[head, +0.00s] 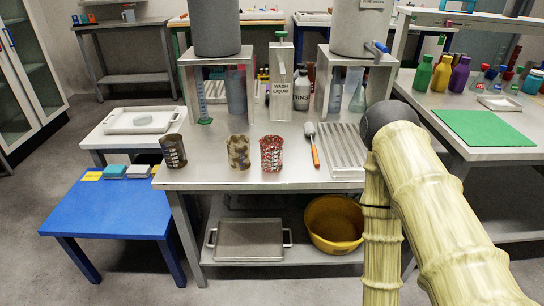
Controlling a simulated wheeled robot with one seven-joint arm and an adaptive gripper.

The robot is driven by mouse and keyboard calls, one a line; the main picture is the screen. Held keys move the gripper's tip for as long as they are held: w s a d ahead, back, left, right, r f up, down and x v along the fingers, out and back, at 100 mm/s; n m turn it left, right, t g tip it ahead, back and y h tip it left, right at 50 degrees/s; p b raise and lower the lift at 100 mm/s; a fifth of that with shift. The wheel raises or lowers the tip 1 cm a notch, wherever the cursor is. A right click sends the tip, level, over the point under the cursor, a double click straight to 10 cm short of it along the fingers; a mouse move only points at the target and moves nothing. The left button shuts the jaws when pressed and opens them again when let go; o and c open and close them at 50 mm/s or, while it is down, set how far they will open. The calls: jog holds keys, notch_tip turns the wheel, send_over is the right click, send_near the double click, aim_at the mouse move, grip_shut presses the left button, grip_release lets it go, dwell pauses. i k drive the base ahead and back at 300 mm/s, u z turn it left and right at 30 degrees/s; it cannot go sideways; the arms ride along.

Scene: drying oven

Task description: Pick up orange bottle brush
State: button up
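The orange bottle brush (315,155) lies on the grey metal bench (215,177) in the head view. Its grey head points toward the back and its orange handle toward the front edge. It lies between the red-patterned beaker (271,154) on its left and a ribbed metal rack (341,151) on its right, and I see it whole. My arm rises on the right side of the picture, to the right of the brush. My gripper is outside the view.
A camouflage-patterned beaker (239,152) and a dark beaker (173,151) stand further left. A wash liquid dispenser (280,85) and bottles stand behind. A blue table (110,208) is at left; a green mat (487,127) lies on the right table. A yellow basin (334,222) sits below.

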aim_at(311, 131)
jog(key=z, duration=1.9)
jog(key=i, duration=0.65)
jog(key=u, duration=1.9)
